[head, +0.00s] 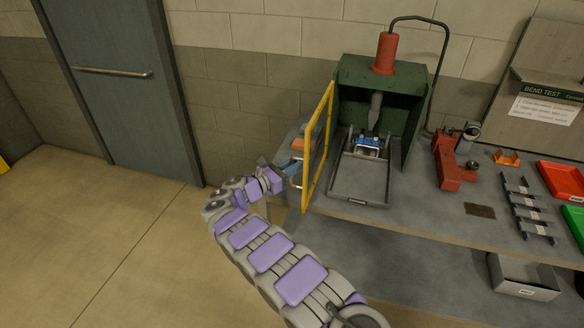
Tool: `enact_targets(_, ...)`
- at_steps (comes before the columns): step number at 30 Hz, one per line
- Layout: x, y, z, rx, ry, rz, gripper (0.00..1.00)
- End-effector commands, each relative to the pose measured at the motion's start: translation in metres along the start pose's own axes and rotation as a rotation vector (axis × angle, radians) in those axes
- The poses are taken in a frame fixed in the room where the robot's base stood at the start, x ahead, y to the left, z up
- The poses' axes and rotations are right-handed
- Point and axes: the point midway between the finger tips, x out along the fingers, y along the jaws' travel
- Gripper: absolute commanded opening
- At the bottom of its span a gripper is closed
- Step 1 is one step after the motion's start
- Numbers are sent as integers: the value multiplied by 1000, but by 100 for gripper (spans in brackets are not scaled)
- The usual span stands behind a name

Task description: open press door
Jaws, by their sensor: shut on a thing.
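The press (349,85) is a green open-fronted housing on the workbench with a red cylinder (385,53) on top. Its door (306,186) is a yellow frame, standing swung out at the left side of the housing, so the press front is uncovered. My gripper (291,167) is at the left side of the door and is shut on it. The exact grip point is too small to tell. Inside the press, a grey ram (375,110) points down over a small blue and silver piece (368,144). A grey tray (357,184) lies in front of it.
A red tool (449,165) stands right of the press. Farther right are several grey brackets (527,208), an orange piece (506,158) and a red bin (562,180). A grey bin (523,277) is below the bench. The floor at left is clear, before a closed blue-grey door (112,95).

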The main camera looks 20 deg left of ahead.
Motion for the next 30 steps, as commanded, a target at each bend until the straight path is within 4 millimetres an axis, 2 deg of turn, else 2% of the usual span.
enact_targets(6,4,-5,0,-1,4,-5,0)
enact_targets(7,4,-5,0,0,4,-5,21)
enact_targets(11,3,-4,-1,-1,4,-4,33)
enact_targets(23,-5,2,-2,-4,1,-1,33)
enact_targets(26,-13,0,-1,-3,1,-2,33)
enact_targets(30,-38,-2,1,-2,0,0,33)
